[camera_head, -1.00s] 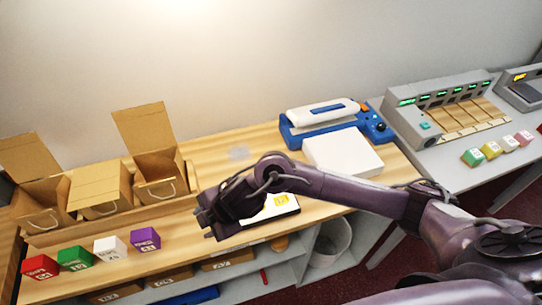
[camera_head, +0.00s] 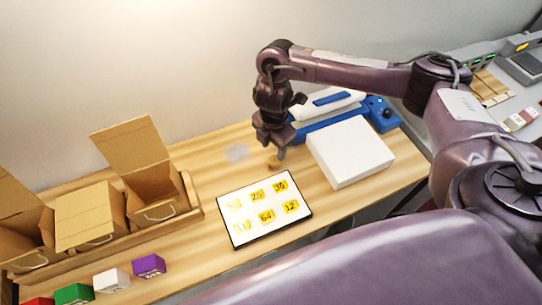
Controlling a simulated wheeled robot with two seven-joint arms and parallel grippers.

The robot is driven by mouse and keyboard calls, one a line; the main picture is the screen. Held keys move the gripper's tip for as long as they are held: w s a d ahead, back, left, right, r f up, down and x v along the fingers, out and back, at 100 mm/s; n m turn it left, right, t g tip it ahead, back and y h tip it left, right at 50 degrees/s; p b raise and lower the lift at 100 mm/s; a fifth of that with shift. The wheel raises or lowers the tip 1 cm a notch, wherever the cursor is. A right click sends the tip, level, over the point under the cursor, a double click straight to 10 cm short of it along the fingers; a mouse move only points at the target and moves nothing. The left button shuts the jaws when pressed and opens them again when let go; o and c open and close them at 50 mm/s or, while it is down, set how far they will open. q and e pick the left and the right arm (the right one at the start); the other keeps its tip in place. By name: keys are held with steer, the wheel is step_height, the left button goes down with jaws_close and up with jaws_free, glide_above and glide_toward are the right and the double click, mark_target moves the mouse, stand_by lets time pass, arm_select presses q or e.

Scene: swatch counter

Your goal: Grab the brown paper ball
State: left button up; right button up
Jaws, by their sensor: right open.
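A small brown ball (camera_head: 274,163), likely the paper ball, sits on the wooden counter (camera_head: 330,205) just below my right gripper. My right gripper (camera_head: 273,150) points down over it with its fingers open. The fingertips are at or just above the ball and partly cover it; I cannot tell whether they touch it. My left gripper is not in view.
A white board with yellow number tags (camera_head: 262,234) lies in front of the ball. A white box (camera_head: 350,155) and a blue-and-white machine (camera_head: 382,112) stand to the right. Open cardboard boxes (camera_head: 150,180) and coloured cubes (camera_head: 149,265) are at left.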

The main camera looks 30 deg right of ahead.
mark_target(275, 158)
steer(key=shift+s+f, duration=0.35)
steer(key=shift+f, duration=0.05)
steer(key=f, duration=0.3)
steer(key=f+b, duration=0.1)
steer(key=f, duration=0.1)
steer(key=shift+w+d, duration=0.15)
steer(key=shift+w, duration=0.15)
steer(key=shift+s+r, duration=0.1)
steer(key=shift+r, duration=0.05)
steer(key=shift+c, duration=0.5)
steer(key=c, duration=0.6)
steer(key=shift+c, duration=0.2)
